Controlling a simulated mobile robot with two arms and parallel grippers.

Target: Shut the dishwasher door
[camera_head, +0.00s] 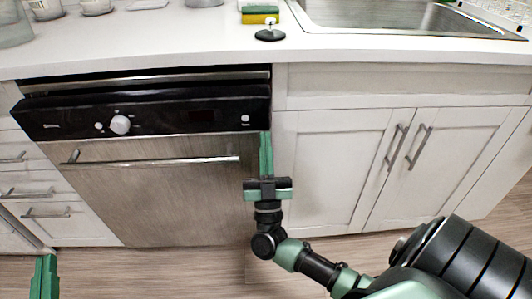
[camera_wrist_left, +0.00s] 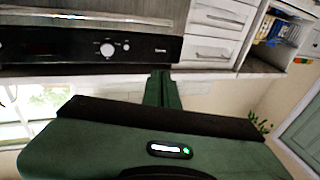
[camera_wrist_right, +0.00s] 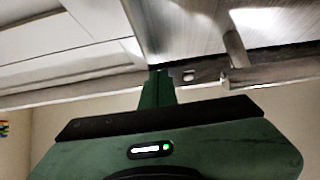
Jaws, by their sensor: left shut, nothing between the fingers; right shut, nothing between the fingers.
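The dishwasher door (camera_head: 165,195) is brushed steel with a black control panel (camera_head: 160,113), a white knob and a bar handle (camera_head: 150,161). It stands nearly upright; its top edge sits a little out from the counter, with a dark gap behind. The panel shows upside down in the left wrist view (camera_wrist_left: 75,48). My right gripper (camera_head: 266,136) is shut and empty, pointing up at the door's right edge; I cannot tell if it touches. It also shows in the right wrist view (camera_wrist_right: 161,73). My left gripper (camera_head: 46,258) is shut and empty, low at the left.
White cabinets (camera_head: 400,165) stand right of the dishwasher and drawers (camera_head: 40,195) at its left. The counter (camera_head: 190,38) above holds a sponge (camera_head: 260,14) and several dishes, with a sink (camera_head: 400,14) at right. The wooden floor (camera_head: 180,262) in front is clear.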

